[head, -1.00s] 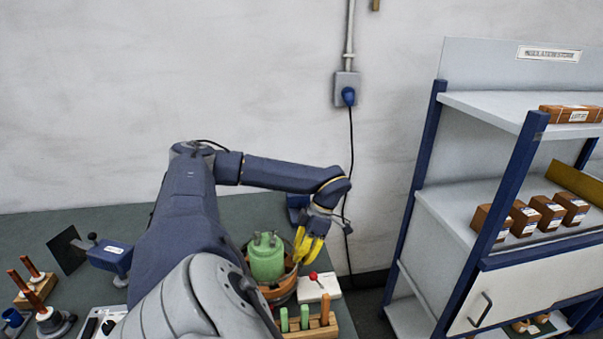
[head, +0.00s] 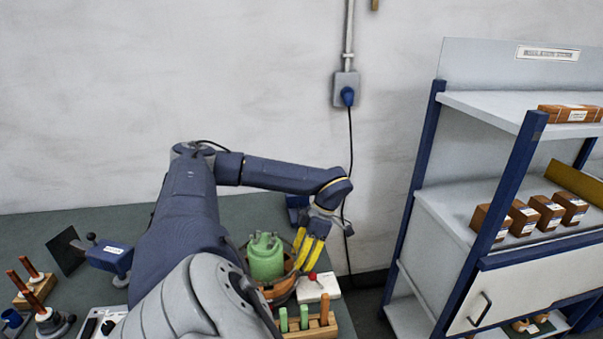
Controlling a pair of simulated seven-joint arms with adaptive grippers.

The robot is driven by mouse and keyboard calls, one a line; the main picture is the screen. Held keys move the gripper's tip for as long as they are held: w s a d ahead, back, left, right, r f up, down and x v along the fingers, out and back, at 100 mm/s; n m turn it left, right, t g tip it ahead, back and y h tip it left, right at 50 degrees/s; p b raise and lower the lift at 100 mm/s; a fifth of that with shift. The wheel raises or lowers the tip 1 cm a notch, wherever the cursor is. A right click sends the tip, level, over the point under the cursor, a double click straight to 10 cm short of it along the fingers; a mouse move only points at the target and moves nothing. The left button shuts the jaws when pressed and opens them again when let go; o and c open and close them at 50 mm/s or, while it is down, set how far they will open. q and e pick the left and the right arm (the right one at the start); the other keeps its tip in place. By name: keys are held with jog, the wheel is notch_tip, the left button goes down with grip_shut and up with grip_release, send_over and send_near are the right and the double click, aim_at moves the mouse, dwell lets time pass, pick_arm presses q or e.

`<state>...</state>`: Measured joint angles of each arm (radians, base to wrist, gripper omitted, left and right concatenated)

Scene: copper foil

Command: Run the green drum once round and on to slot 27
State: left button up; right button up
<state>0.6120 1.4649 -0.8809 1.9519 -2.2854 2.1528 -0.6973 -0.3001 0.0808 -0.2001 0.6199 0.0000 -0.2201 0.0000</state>
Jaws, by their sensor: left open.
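The green drum (head: 266,258) stands upright in a round brown holder (head: 284,291) on the bench, with several short pegs on its top. Slot numbers cannot be read from here. My left gripper (head: 304,262) reaches over from above with its yellow fingers pointing down at the drum's right side. It is open and holds nothing that I can see. Whether a finger touches the drum or the holder's rim cannot be told. My left arm hides the holder's left and front parts. My right gripper is not in view.
A white box with a red knob (head: 318,287) stands close right of the holder. A wooden block with green-handled tools (head: 310,325) is in front. A blue clamp-like device (head: 110,257) is left. A shelf rack (head: 425,190) stands at right.

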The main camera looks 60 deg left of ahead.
pick_arm(q)
jog(key=v, duration=1.2)
dwell(0.4)
dwell(0.5)
